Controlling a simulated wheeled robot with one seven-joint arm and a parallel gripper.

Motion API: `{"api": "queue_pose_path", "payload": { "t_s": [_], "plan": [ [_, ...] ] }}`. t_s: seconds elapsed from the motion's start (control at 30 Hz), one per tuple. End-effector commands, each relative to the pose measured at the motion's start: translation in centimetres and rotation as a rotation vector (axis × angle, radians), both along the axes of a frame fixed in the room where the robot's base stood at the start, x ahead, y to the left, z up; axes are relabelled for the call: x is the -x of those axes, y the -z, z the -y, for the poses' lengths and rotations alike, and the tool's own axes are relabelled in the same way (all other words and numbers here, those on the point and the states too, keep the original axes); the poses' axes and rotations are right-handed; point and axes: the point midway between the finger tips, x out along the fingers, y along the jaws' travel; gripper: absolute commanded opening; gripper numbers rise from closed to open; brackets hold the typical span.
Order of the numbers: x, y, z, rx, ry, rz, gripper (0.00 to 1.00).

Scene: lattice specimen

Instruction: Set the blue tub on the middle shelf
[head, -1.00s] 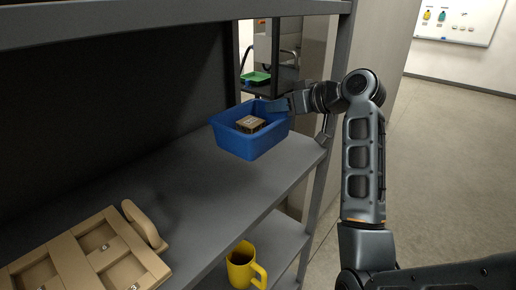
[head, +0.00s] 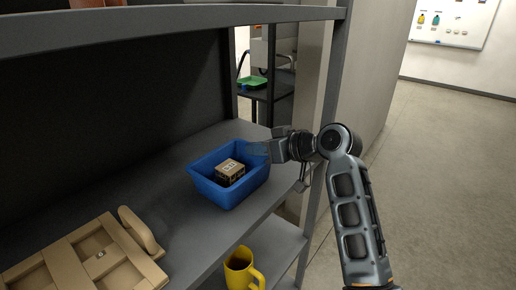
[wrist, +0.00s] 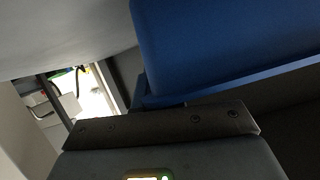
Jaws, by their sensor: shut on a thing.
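The blue tub (head: 228,190) is at the middle shelf (head: 175,195), toward its right end, and looks level. A small brown box (head: 230,172) lies inside it. My gripper (head: 262,150) is shut on the tub's right back rim. In the wrist view the tub's blue wall (wrist: 230,45) fills the upper right, close to my gripper (wrist: 165,120). I cannot tell whether the tub's base touches the shelf or hangs just above it.
A tan divided wooden tray (head: 85,260) lies on the shelf's front left. A yellow mug (head: 240,268) stands on the lower shelf. The upper shelf (head: 180,15) spans overhead, and an upright post (head: 325,130) stands right of my gripper. Bare shelf lies left of the tub.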

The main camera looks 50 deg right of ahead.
Motion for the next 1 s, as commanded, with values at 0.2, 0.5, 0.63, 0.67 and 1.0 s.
{"api": "queue_pose_path", "payload": {
  "t_s": [0.2,0.5,0.63,0.67,1.0],
  "plan": [
    [0.0,0.2,0.0,0.0,0.0,0.0,0.11],
    [0.0,0.2,0.0,0.0,0.0,0.0,0.34],
    [0.0,0.2,0.0,0.0,0.0,0.0,0.34],
    [0.0,0.1,0.0,0.0,0.0,0.0,0.34],
    [3.7,-1.6,0.4,0.002,0.004,0.001,0.34]
  ]
}}
